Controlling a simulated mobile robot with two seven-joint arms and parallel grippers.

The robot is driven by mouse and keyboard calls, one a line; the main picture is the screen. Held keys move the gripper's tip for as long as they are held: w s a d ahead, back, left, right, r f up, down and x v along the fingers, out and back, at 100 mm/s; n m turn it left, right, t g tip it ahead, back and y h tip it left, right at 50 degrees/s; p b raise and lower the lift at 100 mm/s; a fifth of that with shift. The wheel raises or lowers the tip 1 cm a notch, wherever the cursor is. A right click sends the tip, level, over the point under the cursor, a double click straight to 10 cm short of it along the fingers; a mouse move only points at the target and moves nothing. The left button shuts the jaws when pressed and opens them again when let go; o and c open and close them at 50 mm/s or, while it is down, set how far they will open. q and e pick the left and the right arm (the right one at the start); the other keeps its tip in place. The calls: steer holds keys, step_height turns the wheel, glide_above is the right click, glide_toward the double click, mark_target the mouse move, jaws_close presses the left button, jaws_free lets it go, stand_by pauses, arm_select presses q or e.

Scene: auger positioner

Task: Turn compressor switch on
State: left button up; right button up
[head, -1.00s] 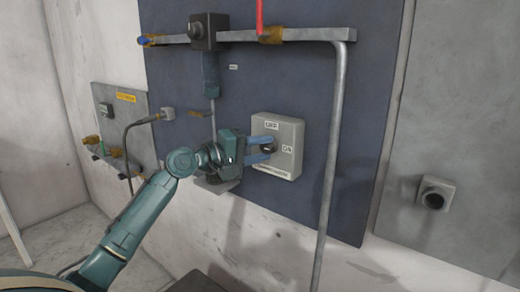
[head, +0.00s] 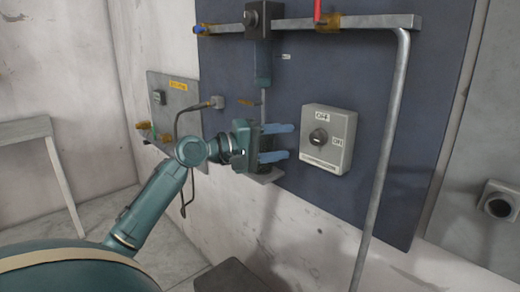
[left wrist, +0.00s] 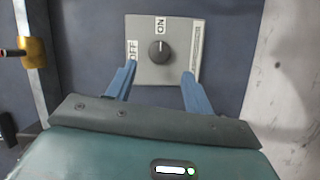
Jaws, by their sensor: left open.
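The compressor switch is a light grey box (head: 338,120) on the dark blue panel, with a round dark knob (head: 319,138). In the head view, OFF is labelled above the knob and ON to its right. In the left wrist view the knob (left wrist: 159,50) has a pale mark that appears to point toward the ON label. My left gripper (head: 287,141) is open and empty, left of the box in the head view and apart from the knob. In the left wrist view its two blue fingers (left wrist: 159,75) spread below the knob, one either side. My right gripper is not in view.
A grey pipe (head: 384,160) runs down right of the switch box. A horizontal bar with a red handle (head: 317,12) and brass fittings is above. A smaller panel (head: 165,92) with a cable is at left. The space between fingers and knob is clear.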

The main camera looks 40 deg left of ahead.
arm_select(q)
steer(key=shift+b+v, duration=0.35)
steer(key=shift+v, duration=2.25)
